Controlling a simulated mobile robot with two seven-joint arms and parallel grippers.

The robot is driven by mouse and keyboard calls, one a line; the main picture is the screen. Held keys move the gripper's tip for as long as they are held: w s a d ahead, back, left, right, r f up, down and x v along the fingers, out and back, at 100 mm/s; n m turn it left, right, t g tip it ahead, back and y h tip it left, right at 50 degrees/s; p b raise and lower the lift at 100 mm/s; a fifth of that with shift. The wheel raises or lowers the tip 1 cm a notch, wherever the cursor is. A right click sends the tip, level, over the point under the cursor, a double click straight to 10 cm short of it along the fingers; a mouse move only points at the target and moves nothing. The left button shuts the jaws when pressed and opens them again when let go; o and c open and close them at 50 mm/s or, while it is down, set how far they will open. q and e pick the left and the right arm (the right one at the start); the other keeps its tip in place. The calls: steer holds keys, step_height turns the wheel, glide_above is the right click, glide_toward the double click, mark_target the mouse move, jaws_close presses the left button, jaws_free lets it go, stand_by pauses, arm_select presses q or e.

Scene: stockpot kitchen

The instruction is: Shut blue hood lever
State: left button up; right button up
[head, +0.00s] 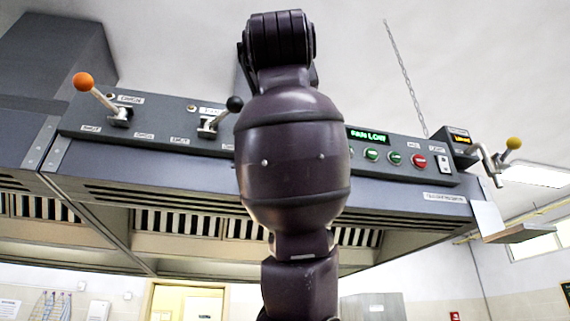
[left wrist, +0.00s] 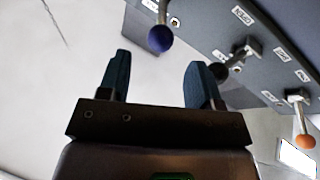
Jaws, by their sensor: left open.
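The blue hood lever has a dark blue ball (left wrist: 160,39) on a pale metal stem, and it shows at the top of the left wrist view. My left gripper (left wrist: 158,68) is open and empty, with two blue fingers. The blue ball appears just past the fingertips, between the lines of the two fingers, and no finger appears to touch it. In the head view my arm rises through the middle and hides the blue lever and the gripper. My right gripper is in neither view.
The hood panel (head: 155,130) also carries an orange-knobbed lever (head: 83,82) and a black-knobbed lever (head: 234,104). A display (head: 368,136) reads "FAN LOW" above green and red buttons (head: 419,161). A yellow-knobbed crank (head: 513,143) is at the right end. A chain (head: 405,75) hangs behind.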

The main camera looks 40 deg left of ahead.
arm_select(q)
steer(key=p+x, duration=0.2)
steer(key=x, duration=0.6)
steer(key=shift+w+a+r+p, duration=0.1)
steer(key=shift+a+p, duration=0.05)
steer(key=shift+p, duration=0.15)
steer(key=shift+w+a+r, duration=0.2)
steer(key=shift+w+a, duration=0.15)
steer(key=shift+w, duration=0.2)
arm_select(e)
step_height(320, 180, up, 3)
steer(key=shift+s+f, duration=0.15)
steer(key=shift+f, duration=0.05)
